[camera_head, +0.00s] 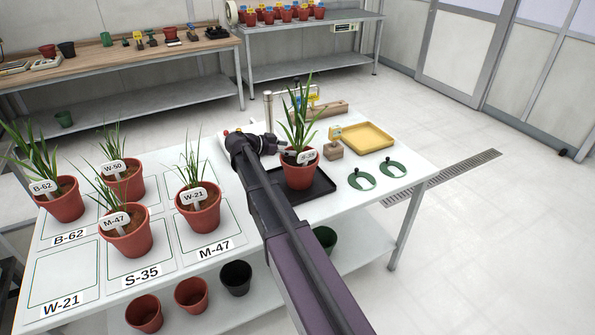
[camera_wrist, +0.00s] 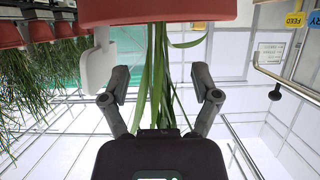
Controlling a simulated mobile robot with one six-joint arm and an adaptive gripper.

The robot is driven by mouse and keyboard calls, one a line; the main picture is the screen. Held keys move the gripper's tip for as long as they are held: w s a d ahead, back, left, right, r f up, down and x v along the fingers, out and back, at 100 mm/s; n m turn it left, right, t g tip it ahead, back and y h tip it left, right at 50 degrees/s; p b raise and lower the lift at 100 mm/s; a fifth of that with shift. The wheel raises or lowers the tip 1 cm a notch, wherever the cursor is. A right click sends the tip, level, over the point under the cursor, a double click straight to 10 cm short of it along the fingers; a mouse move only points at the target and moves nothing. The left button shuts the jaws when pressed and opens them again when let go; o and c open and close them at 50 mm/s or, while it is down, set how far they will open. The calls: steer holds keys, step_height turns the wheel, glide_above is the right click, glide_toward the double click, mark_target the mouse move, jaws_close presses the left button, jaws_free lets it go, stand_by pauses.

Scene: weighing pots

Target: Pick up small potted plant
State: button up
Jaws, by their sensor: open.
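A potted plant in a terracotta pot (camera_head: 300,172) with long green leaves and a white label stands upright on a black tray (camera_head: 318,190) on the white table. My gripper (camera_head: 283,146) is at its left side, around leaf height, partly hidden behind the leaves and arm. In the wrist view, which looks upside down, a terracotta pot (camera_wrist: 158,10) fills the top, with a white tag (camera_wrist: 98,66) beside the leaves. My gripper (camera_wrist: 161,82) is open there, its two fingers apart on either side of the leaves. Contact cannot be told.
Several labelled potted plants, including W-21 (camera_head: 199,212) and M-47 (camera_head: 127,237), stand on marked squares at the left. A yellow tray (camera_head: 367,138), a wooden block (camera_head: 333,149) and green rings (camera_head: 362,180) lie to the right. Empty pots (camera_head: 192,294) stand on the lower shelf.

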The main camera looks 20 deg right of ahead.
mark_target(300, 149)
steer(key=shift+b+x, duration=0.95)
steer(key=shift+x, duration=1.55)
jaws_close()
